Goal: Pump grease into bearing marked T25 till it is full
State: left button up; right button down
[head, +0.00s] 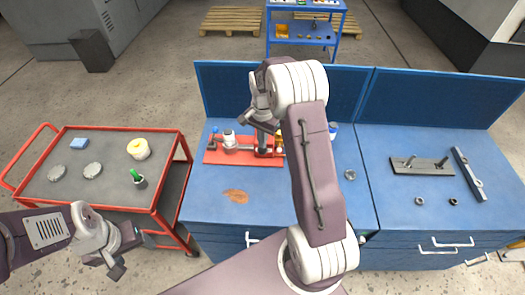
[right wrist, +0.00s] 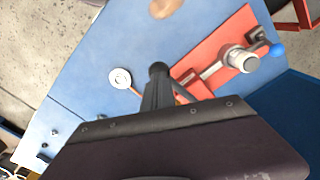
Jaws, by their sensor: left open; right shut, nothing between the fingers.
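A red plate (head: 215,156) lies on the blue bench and carries metal fittings, a pale cylinder (head: 229,138) and a blue knob (head: 214,130). The red plate (right wrist: 212,50), pale cylinder (right wrist: 240,60) and blue knob (right wrist: 277,50) also show in the right wrist view. I cannot read a T25 mark or tell which part is the bearing. My right gripper (head: 263,147) is shut and empty over the right part of the plate. Its dark fingertips (right wrist: 158,70) are beside the plate's edge in the wrist view; contact is unclear. My left gripper (head: 131,257) is open and empty, low by the red cart.
The red cart (head: 105,202) holds a yellow-white roll, grey discs, a blue block and a green-topped item. A brown cloth (head: 235,196) lies on the bench. A grey plate with pins (head: 417,167) and a bar (head: 468,172) lie at right. My right arm hides the bench middle.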

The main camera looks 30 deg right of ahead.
jog(key=shift+s+a+f+b, duration=0.1)
jog(key=shift+s+f+b, duration=0.05)
jog(key=shift+f+b, duration=0.5)
jog(key=shift+s+a+f+b, duration=0.1)
jog(key=shift+f+b, duration=0.35)
jog(key=shift+f, duration=0.35)
jog(key=f+b, duration=0.2)
jog(key=f, duration=0.1)
jog(key=f+b, duration=0.1)
jog(key=shift+s+a+f, duration=0.15)
jog(key=shift+s+f, duration=0.1)
jog(key=shift+s, duration=0.05)
jog(key=r+p, duration=0.2)
jog(key=w+r+p, duration=0.1)
jog(key=r+p, duration=0.1)
jog(key=r, duration=0.1)
jog(key=r+p, duration=0.2)
jog(key=p, duration=0.1)
jog(key=shift+w+d+r, duration=0.15)
jog(key=shift+d+r, duration=0.1)
jog(key=shift+d, duration=0.15)
jog(key=shift+f, duration=0.1)
notch_tip(320, 180, up, 6)
jog(key=p, duration=0.5)
jog(key=shift+r, duration=0.2)
jog(key=shift+f, duration=0.15)
